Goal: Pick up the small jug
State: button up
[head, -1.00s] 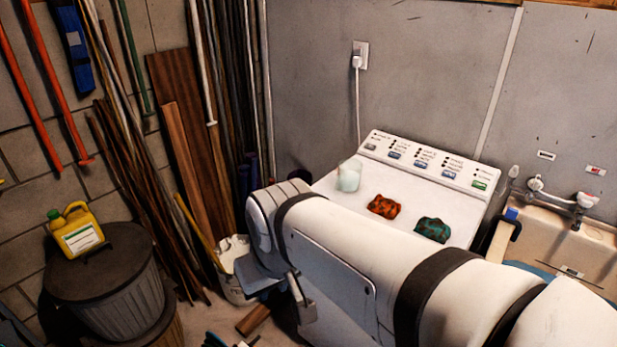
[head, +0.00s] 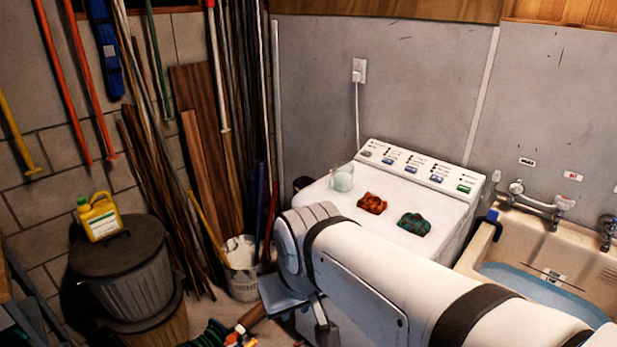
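The small jug (head: 342,178) is pale, translucent and whitish-green. It stands upright at the back left of the white washing machine's top (head: 385,192), near the control panel. My arm runs across the lower right of the head view, in front of the machine, with its bent joint left of the machine's front. Nothing touches the jug.
An orange-and-dark cloth lump (head: 372,204) and a green one (head: 414,224) lie right of the jug. A sink (head: 545,255) with taps stands at the right. A yellow jerrycan (head: 100,217) sits on a lidded bin (head: 118,255) at the left. A white bucket (head: 241,270) stands left of the machine.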

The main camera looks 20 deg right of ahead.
aim_at(342, 176)
jog(key=z, duration=0.1)
jog(key=i, duration=0.95)
jog(key=u, duration=0.05)
